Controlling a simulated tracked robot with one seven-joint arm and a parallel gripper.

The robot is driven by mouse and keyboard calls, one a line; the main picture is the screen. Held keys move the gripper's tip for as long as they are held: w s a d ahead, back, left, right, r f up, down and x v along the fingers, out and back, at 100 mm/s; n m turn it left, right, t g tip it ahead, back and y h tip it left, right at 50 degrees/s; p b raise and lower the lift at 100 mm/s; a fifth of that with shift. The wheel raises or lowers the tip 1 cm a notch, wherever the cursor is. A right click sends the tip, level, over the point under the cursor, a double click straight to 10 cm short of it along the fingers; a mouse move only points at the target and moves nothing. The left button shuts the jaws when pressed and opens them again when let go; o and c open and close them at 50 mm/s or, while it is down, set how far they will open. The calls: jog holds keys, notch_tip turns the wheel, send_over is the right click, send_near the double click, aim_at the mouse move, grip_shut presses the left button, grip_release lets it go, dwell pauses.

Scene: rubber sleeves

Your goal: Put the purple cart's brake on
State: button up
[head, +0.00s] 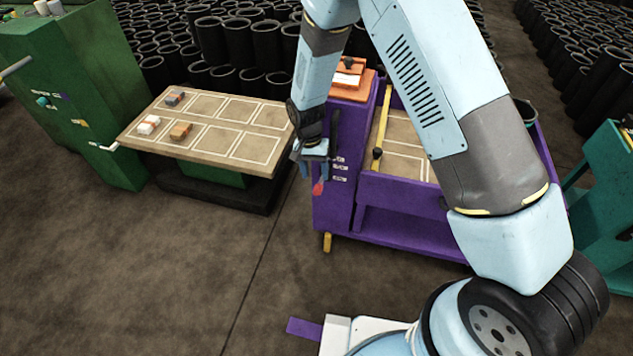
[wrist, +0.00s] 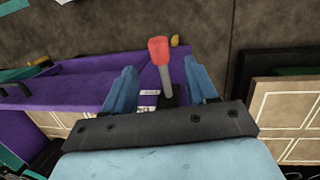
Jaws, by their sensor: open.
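The purple cart (head: 410,192) stands in the middle of the head view, partly hidden by my arm. A lever with a red knob (head: 318,187) shows at its left end. In the wrist view, the red knob (wrist: 158,50) tops a grey shaft, and the purple cart (wrist: 85,67) lies to the left. My gripper (head: 313,171) is in front of the cart's left end, close to the lever. In the wrist view my gripper (wrist: 162,88) is open, with the lever's shaft appearing between its two blue fingers. I cannot tell whether either finger touches it.
A wooden board (head: 205,135) with outlined squares and several small blocks lies left, beside a green machine (head: 75,105). A teal cart (head: 605,185) stands right. Many black sleeves (head: 240,42) fill the back. A yellow piece (head: 327,242) sits at the cart's lower left. Floor in front is clear.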

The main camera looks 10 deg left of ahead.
jog(key=v, duration=0.7)
jog(key=shift+r, duration=0.15)
